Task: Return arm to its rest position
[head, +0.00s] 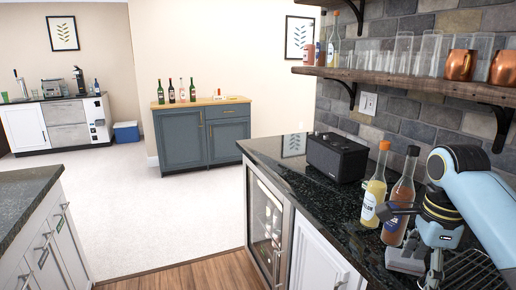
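My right arm comes in from the right edge, light blue with dark joints, and bends down over the dark counter. My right gripper (421,266) hangs low over the counter, close in front of an amber bottle (393,231) with a black cap. Its fingers look spread apart, with nothing seen between them; the lower finger tips are partly cut off or hard to make out. A dark finger link overlaps the amber bottle in the picture; I cannot tell if they touch. My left gripper is not in view.
A yellow bottle (374,192) with an orange cap stands beside the amber one. A black speaker box (337,157) is behind them. A dark wire rack (470,272) lies under my arm. A wooden shelf (405,82) with glasses and copper mugs hangs above. The counter's front left is clear.

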